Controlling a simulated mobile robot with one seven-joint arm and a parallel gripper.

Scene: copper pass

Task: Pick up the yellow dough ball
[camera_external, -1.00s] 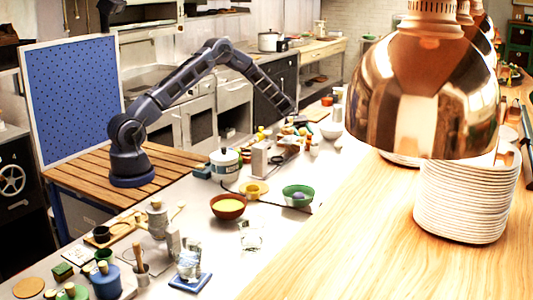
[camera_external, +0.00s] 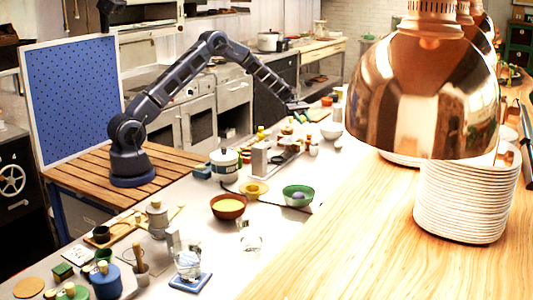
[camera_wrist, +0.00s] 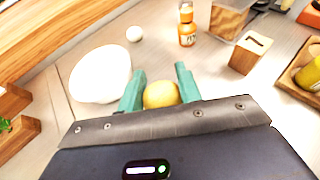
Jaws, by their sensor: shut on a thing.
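The yellow dough ball (camera_wrist: 161,95) sits between the two teal fingers of my gripper (camera_wrist: 160,88) in the wrist view. The gripper is shut on it, with a finger against either side. The ball's near side is hidden by the gripper body. In the external view my gripper (camera_external: 302,115) is over the far part of the counter, near a white bowl (camera_external: 331,131). The ball cannot be made out there.
In the wrist view the white bowl (camera_wrist: 101,74) is just left of the fingers. A copper lamp (camera_external: 425,95) hangs at the right in the external view.

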